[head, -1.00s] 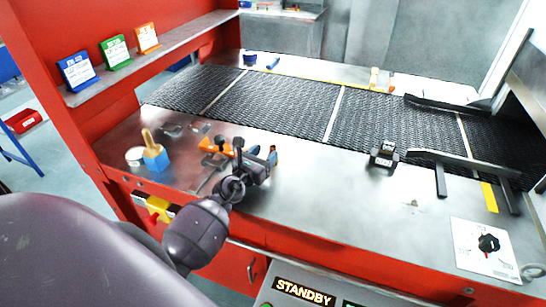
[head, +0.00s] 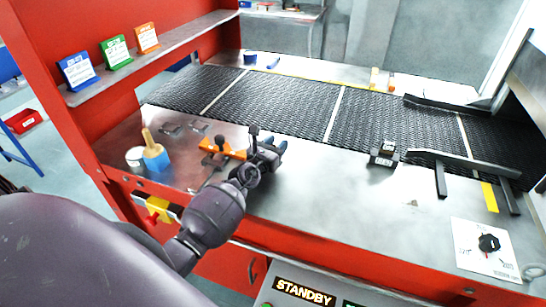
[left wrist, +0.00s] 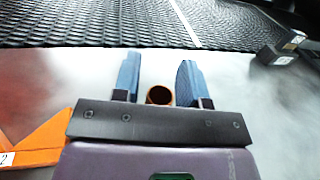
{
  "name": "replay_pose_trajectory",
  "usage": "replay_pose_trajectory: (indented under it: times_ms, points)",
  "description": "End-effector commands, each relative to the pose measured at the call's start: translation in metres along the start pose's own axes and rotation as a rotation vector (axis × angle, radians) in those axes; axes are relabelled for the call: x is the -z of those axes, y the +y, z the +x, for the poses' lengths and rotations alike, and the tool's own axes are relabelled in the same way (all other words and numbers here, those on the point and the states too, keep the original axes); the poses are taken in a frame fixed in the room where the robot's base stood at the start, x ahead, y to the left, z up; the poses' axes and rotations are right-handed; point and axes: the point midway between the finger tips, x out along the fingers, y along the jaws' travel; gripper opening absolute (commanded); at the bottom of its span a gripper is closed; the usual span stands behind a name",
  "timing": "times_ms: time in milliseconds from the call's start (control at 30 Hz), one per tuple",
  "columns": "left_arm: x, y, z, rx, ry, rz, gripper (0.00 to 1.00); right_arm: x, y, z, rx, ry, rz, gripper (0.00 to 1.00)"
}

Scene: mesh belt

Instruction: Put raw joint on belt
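My left gripper (head: 276,145) is low over the front steel table, right of the orange holder (head: 222,149). In the left wrist view its two blue fingers (left wrist: 158,82) stand apart. A copper-coloured round tube end (left wrist: 160,95), probably the raw joint, shows between them. I cannot tell whether either finger touches it, and most of it is hidden by the gripper. In the head view I cannot make it out behind the gripper. The dark mesh belt (head: 285,104) runs across behind the table. My right gripper is not in view.
The orange holder also shows at left in the wrist view (left wrist: 38,140). A blue pot with a brush (head: 155,157) and a round tin (head: 134,156) stand at left. A small dark block (head: 384,154) and a dark guide rail (head: 465,161) lie right. The table between is mostly clear.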

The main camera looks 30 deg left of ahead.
Motion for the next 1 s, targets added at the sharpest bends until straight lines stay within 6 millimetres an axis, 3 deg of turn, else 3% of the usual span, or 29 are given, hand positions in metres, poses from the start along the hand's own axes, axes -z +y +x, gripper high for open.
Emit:
replay_pose_trajectory:
  times_ms: [33, 233, 633, 833, 1000]
  points:
    - [0.000, 0.000, 0.000, 0.000, 0.000, 0.000, 0.31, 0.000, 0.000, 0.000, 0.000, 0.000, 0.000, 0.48]
    - [0.000, 0.000, 0.000, 0.000, 0.000, 0.000, 0.01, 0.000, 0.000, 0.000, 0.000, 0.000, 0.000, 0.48]
    - [-0.008, 0.000, 0.000, -0.001, -0.003, -0.001, 0.00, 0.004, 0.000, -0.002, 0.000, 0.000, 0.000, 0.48]
    - [-0.035, 0.000, 0.000, -0.002, -0.002, -0.004, 0.00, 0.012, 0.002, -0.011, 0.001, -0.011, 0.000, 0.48]
    - [-0.061, -0.001, 0.000, -0.003, -0.007, -0.006, 0.00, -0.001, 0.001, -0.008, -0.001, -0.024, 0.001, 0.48]
